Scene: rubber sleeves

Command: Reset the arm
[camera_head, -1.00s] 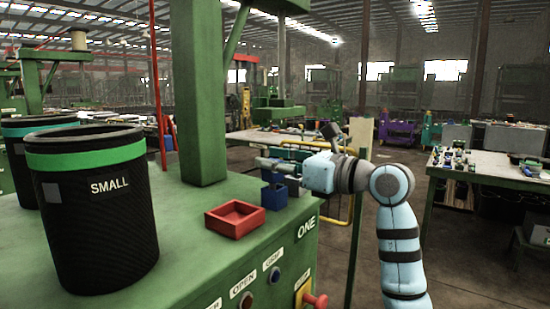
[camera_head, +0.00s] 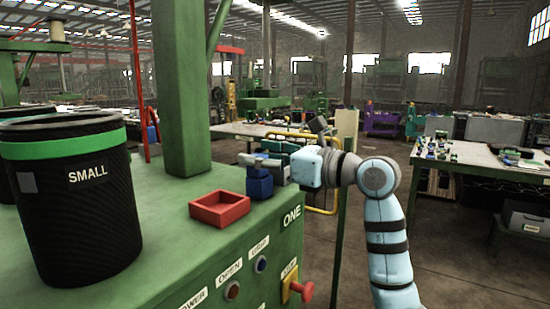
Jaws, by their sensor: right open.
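My right arm (camera_head: 388,230) is light blue with dark bands and rises from the lower right, bending left at the elbow. My right gripper (camera_head: 262,162) points left over the right edge of the green machine top (camera_head: 165,220). It is open, and I see nothing held in it. My left gripper is not in view.
A red tray (camera_head: 219,208) sits left of the blue box. A large black bin marked SMALL (camera_head: 75,215) stands at the left. A green post (camera_head: 182,90) rises behind. Labelled buttons and a red knob (camera_head: 306,291) are on the front. A cluttered table (camera_head: 480,160) is at the right.

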